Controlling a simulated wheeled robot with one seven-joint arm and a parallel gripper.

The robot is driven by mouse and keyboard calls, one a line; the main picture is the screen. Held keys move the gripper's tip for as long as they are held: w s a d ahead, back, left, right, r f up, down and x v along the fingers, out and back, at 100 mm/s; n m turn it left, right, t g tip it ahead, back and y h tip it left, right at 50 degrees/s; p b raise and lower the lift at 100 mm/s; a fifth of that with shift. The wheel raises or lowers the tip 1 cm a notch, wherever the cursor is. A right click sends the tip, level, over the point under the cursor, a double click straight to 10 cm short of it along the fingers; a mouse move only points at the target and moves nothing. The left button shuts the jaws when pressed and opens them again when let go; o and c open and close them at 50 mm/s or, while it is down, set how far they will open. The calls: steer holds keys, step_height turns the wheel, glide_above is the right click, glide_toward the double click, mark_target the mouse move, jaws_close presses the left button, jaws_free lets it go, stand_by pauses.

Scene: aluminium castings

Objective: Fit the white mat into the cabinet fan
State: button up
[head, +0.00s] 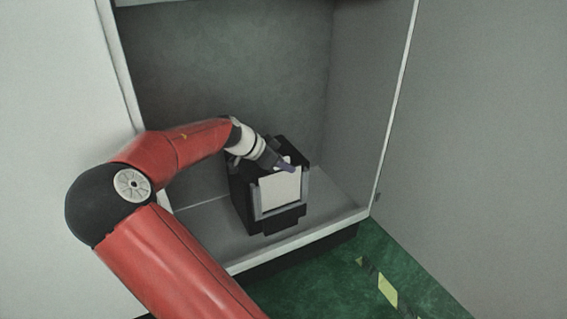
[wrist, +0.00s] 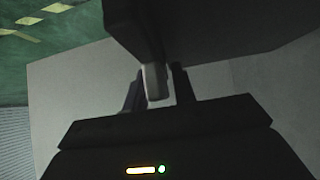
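The white mat (head: 280,193) stands upright, tilted a little, at the front of the black cabinet fan (head: 242,205). Grey strips of the fan's frame show at its left and right edges; I cannot tell whether it sits fully in. My gripper (head: 288,168), with purple fingertips, is at the mat's top edge, seeming to touch it. Whether the fingers are closed on the mat is hidden. In the wrist view a pale grey fingertip (wrist: 155,82) shows above a black housing (wrist: 160,135) with an orange and a green light. I cannot make out the mat there.
The fan stands on the floor of an open cabinet (head: 335,212), close to its front edge. Cabinet walls rise at the back and sides, and a grey panel (head: 480,130) stands at right. Green floor with yellow-black tape (head: 387,289) lies in front.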

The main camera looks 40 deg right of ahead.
steer(key=shift+o, duration=1)
step_height(320, 180, up, 20)
steer(key=p, duration=0.4)
